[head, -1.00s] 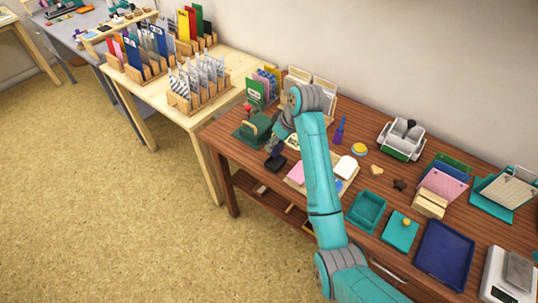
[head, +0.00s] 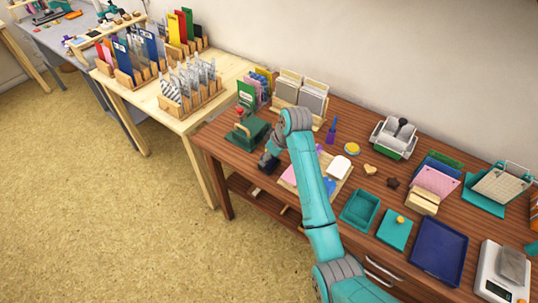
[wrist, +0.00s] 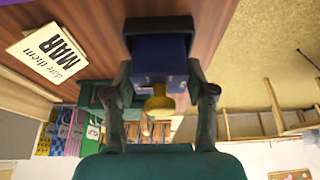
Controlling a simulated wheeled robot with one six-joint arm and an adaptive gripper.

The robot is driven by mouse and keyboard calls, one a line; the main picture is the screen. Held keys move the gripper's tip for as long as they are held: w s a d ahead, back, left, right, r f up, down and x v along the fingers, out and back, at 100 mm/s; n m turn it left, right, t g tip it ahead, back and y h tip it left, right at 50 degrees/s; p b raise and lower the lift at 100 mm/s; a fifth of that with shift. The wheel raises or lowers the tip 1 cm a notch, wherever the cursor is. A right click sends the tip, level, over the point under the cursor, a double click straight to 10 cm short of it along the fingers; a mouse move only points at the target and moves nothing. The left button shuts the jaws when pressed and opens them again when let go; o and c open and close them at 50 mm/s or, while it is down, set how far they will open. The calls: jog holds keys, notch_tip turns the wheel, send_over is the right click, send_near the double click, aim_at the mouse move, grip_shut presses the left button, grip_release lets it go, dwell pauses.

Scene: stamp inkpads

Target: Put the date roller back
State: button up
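My gripper (wrist: 159,82) comes in from the bottom of the wrist view, its two fingers on either side of a dark blue block with a yellow knob (wrist: 157,104), which I take to be the date roller. The fingers appear closed against its sides. A black rim or holder (wrist: 158,25) surrounds the block's far end; I cannot tell whether it is part of it. In the head view my gripper (head: 270,157) is low at the brown table's left front area, with the dark block mostly hidden beneath it.
A board with pink and white pieces (head: 338,168) lies to the right, then a teal tray (head: 360,208). A lettered card (wrist: 48,52) lies nearby. Card racks (head: 300,95) stand behind.

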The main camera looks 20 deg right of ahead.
jog(key=shift+o, duration=1.3)
jog(key=shift+r, duration=0.15)
jog(key=v, duration=1.2)
jog(key=shift+w, duration=0.1)
